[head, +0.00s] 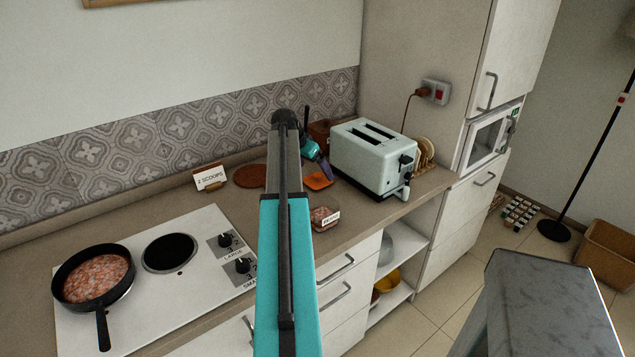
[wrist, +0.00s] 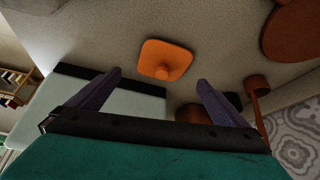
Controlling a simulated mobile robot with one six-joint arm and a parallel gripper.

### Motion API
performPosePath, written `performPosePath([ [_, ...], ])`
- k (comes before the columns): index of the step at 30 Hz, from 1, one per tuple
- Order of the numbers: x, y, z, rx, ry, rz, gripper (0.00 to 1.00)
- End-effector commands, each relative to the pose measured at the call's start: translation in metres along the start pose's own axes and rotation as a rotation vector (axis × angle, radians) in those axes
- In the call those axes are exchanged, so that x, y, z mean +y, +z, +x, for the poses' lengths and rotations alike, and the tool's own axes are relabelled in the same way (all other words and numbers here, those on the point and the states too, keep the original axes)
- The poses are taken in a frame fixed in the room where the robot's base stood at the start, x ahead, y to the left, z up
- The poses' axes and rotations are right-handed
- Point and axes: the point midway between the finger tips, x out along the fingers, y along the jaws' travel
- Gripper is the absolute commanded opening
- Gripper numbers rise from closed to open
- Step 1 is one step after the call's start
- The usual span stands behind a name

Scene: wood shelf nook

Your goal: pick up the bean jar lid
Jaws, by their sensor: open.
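The orange, square lid with a round knob (head: 319,181) lies on the counter to the left of the toaster. In the wrist view the lid (wrist: 158,52) lies flat beyond my fingertips, with its knob towards me. My gripper (head: 326,172) is just above and behind the lid in the head view, partly hidden by my arm. In the wrist view my gripper (wrist: 160,82) is open and empty, its two purple fingers spread to either side of the knob. A squat jar with a label (head: 325,217) stands nearer the counter's front edge, with pinkish-brown contents showing.
A pale green toaster (head: 372,158) stands close on the right. A round brown board (head: 250,176) lies to the left, beside a "2 SCOOPS" card (head: 210,177). A pan (head: 93,275) sits on the white hob (head: 150,310).

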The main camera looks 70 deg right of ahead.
Motion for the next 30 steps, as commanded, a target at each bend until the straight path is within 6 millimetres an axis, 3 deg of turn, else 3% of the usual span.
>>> performPosePath([
  [18, -0.003, -0.002, 0.047, 0.0, 0.001, 0.0, 0.98],
  [30, -0.002, -0.002, 0.052, 0.0, 0.001, 0.002, 0.98],
])
